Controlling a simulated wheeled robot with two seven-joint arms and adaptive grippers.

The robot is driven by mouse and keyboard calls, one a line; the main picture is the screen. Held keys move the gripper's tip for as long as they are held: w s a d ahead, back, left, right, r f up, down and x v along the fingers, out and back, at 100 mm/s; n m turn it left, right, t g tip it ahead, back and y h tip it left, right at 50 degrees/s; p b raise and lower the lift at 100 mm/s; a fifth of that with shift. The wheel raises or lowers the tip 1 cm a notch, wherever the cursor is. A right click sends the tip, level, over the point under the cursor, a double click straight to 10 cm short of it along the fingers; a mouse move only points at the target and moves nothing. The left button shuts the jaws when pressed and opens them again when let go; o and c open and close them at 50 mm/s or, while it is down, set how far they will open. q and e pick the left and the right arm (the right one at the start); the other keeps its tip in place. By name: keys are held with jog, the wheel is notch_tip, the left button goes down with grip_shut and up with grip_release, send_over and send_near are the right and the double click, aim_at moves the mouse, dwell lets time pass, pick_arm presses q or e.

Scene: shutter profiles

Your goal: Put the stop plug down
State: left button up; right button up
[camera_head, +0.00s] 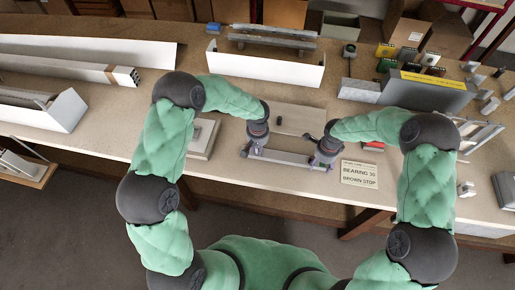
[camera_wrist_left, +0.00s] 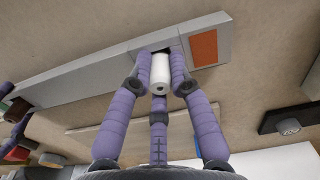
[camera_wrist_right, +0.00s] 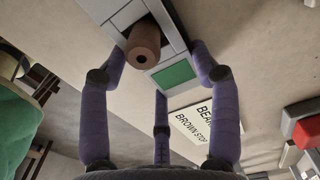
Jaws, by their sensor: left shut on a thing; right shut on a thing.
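A grey rail (camera_head: 288,158) lies near the front edge of the table, between my two grippers. In the left wrist view my left gripper (camera_wrist_left: 161,66) is closed around a white cylindrical plug (camera_wrist_left: 160,76) at a dark slot in the rail, beside an orange patch (camera_wrist_left: 203,48). In the right wrist view a brown cylindrical stop plug (camera_wrist_right: 143,45) sits at a recess in the rail, beside a green patch (camera_wrist_right: 174,73). How deep either plug sits is unclear.
A sign (camera_head: 359,174) reading bearing 30 and brown stop lies right of the rail. A red piece (camera_head: 373,146) lies behind it. A flat beige board (camera_head: 298,119) is behind the rail. Long white profiles and boxes fill the back.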

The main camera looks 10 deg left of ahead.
pick_arm(q)
jog(key=shift+s+f, duration=0.15)
jog(key=shift+f, duration=0.15)
jog(key=shift+s+f, duration=0.35)
jog(key=shift+f, duration=0.25)
pick_arm(e)
jog(key=shift+s+d+r, duration=0.1)
jog(key=shift+s+r, duration=0.05)
jog(key=shift+s, duration=0.15)
pick_arm(q)
jog(key=o, duration=0.7)
jog(key=shift+c, duration=0.2)
jog(key=shift+o, duration=0.9)
jog(key=shift+f, duration=0.1)
pick_arm(e)
jog(key=shift+w, duration=0.1)
pick_arm(q)
jog(key=shift+w+f, duration=0.1)
pick_arm(e)
jog(key=shift+w, duration=0.25)
pick_arm(q)
jog(key=shift+w+d, duration=0.1)
jog(key=shift+w, duration=0.05)
